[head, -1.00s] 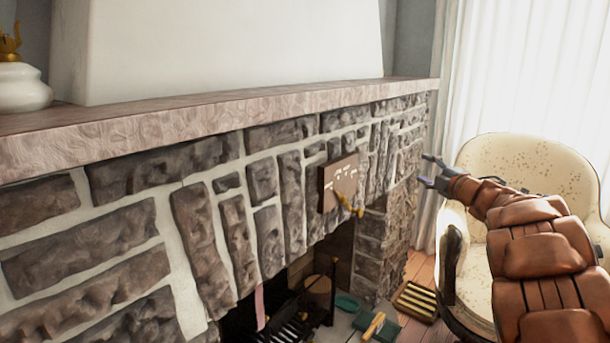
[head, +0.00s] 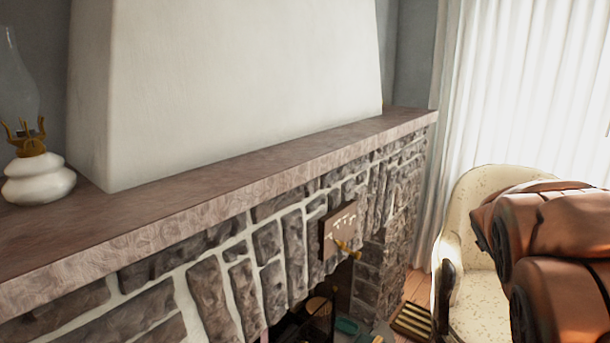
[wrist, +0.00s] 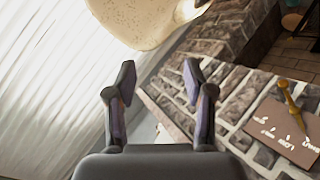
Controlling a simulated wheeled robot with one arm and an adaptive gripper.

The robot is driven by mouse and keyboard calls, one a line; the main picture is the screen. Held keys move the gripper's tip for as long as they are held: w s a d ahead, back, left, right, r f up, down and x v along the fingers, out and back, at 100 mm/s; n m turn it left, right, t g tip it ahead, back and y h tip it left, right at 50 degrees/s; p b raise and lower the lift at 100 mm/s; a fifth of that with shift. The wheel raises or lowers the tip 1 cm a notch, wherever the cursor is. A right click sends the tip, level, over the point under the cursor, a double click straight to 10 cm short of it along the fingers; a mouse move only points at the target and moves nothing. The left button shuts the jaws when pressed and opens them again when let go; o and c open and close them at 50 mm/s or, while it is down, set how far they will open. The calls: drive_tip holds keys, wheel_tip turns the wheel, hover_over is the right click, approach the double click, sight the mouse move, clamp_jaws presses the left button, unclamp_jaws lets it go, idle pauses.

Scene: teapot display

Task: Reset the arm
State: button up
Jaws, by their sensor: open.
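My gripper (wrist: 159,84) is open and empty in the wrist view, its two fingers spread apart with nothing between them. Beyond it are the pale curtain, the armchair and the stone fireplace, seen tilted. In the head view my arm is folded at the right, in front of the armchair, and the gripper itself does not show there.
The stone fireplace has a wooden mantel (head: 230,185) with a white oil lamp (head: 38,180) at its left end. A brown plaque (head: 339,230) with a brass handle hangs on the stones. A cream armchair (head: 458,215) stands at right before the curtain (head: 500,90).

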drive_tip(key=s+a+f+m+g+y+p, duration=0.1)
drive_tip(key=s+a+g+y+p, duration=0.1)
drive_tip(key=s+a, duration=0.5)
drive_tip(key=s+a+f+m+g+y+p, duration=0.1)
drive_tip(key=s+a+g+p, duration=0.4)
drive_tip(key=s, duration=1.2)
drive_tip(key=s+a+f+g+y+p, duration=0.2)
drive_tip(key=s+a+g+y+p, duration=0.1)
drive_tip(key=s+a, duration=0.7)
drive_tip(key=s+g+p, duration=0.1)
drive_tip(key=s, duration=0.2)
drive_tip(key=shift+a+m+y, duration=0.2)
drive_tip(key=shift+m+y, duration=0.2)
drive_tip(key=shift+s, duration=0.1)
